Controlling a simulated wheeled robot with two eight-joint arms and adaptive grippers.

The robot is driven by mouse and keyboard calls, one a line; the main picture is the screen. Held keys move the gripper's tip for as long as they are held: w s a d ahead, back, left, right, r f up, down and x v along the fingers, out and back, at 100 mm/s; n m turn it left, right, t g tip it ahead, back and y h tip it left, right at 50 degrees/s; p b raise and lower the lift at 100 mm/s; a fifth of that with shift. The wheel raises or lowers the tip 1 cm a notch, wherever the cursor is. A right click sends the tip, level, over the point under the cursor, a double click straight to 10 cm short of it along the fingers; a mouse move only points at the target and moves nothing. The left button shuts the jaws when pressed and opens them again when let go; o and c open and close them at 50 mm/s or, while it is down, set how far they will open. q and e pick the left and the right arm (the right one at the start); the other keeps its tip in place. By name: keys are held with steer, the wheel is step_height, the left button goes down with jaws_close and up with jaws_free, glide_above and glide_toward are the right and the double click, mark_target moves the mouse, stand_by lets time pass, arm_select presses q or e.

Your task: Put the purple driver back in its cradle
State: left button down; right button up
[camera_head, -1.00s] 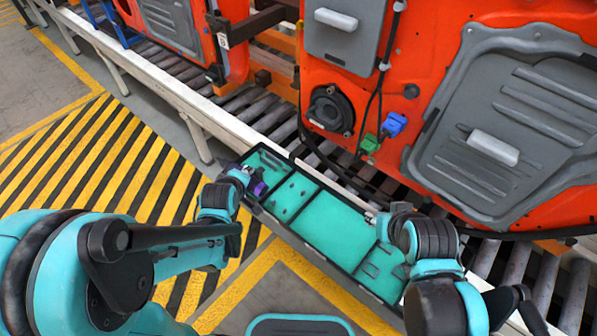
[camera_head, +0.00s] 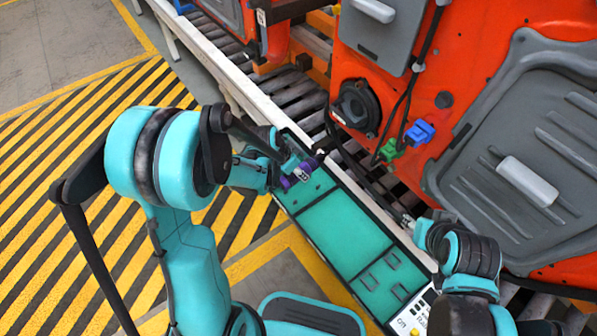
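The purple driver (camera_head: 304,170) is at my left gripper (camera_head: 292,172), over the far left end of the teal tray (camera_head: 338,232). The fingers appear closed around it, and its purple ends show on both sides; the fingers partly hide it. The driver lies slantwise in the picture. Small dark brackets (camera_head: 370,281) stand in the near right compartment of the tray; I cannot tell which one is the driver's cradle. My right gripper (camera_head: 408,221) is beside the tray's right edge, small and partly hidden by its wrist; its fingers cannot be made out.
An orange-red door panel (camera_head: 472,60) with a grey speaker (camera_head: 357,105), blue connector (camera_head: 420,132) and green connector (camera_head: 390,150) stands behind the tray. A white conveyor rail (camera_head: 245,95) runs behind the tray. A white-and-black box (camera_head: 408,318) is at the tray's near end.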

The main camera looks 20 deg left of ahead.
arm_select(q)
steer(key=shift+d+f+m, duration=0.1)
steer(key=shift+f+m, duration=0.2)
steer(key=b, duration=0.6)
glide_above(301, 190)
steer(key=s, duration=0.1)
steer(key=f, duration=0.7)
steer(key=shift+s+a+f, duration=0.1)
steer(key=shift+s+a, duration=0.05)
steer(key=shift+a, duration=0.1)
steer(key=shift+f+p, duration=0.15)
steer(key=shift+p, duration=0.2)
steer(key=shift+f, duration=0.6)
steer(key=shift+a, duration=0.25)
steer(key=shift+f, duration=0.3)
steer(key=c, duration=1.3)
jaws_free()
steer(key=o, duration=0.4)
steer(key=shift+f, duration=0.1)
